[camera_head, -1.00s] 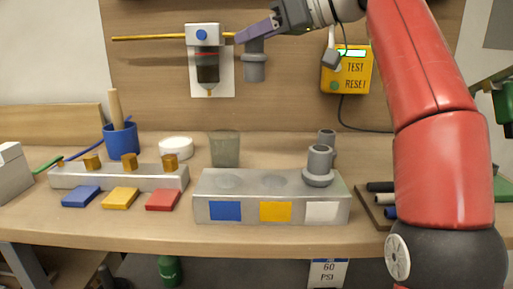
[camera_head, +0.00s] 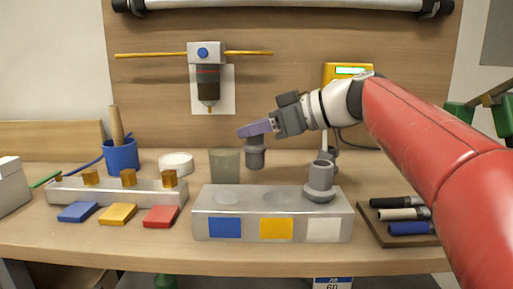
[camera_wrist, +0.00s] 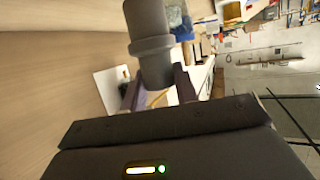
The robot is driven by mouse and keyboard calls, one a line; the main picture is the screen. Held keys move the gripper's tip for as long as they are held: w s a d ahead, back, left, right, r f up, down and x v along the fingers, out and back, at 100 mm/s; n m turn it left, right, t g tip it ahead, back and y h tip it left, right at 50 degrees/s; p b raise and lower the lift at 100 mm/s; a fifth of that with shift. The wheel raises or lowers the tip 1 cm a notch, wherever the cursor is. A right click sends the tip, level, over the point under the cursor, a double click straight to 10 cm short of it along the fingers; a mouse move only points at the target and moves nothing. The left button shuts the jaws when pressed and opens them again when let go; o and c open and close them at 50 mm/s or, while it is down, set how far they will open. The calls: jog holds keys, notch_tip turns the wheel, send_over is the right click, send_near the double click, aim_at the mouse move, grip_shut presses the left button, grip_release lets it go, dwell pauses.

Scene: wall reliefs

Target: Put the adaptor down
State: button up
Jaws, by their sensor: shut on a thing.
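My gripper (camera_head: 257,128) is shut on a grey stepped adaptor (camera_head: 255,155), which hangs upright below the jaws. In the wrist view the adaptor (camera_wrist: 150,42) sits between the fingers (camera_wrist: 155,92). The adaptor is in the air above the grey metal block (camera_head: 215,208), over its middle area. The block has a blue, a yellow and a white label on its front. Two shallow round places show on its top, at the left and middle. A second grey adaptor (camera_head: 320,180) stands upright at the right, above the white label.
A translucent cup (camera_head: 224,166) stands behind the block. A tray of handles (camera_head: 400,214) lies at right. A fixture with brass pieces (camera_head: 118,190) and coloured plates (camera_head: 118,214) are at left.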

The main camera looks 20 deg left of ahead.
aim_at(263, 143)
jog(key=shift+f+b, duration=0.3)
jog(key=shift+f, duration=1.4)
jog(key=shift+f+b, duration=0.25)
jog(key=shift+b, duration=0.05)
jog(key=o, duration=1.1)
jog(key=shift+r, duration=0.1)
jog(key=shift+c, duration=0.2)
jog(key=shift+r+p, duration=0.1)
jog(key=shift+p, duration=0.45)
jog(key=b+v, duration=0.1)
jog(key=v, duration=0.6)
jog(key=shift+d, duration=0.4)
jog(key=shift+s, duration=0.1)
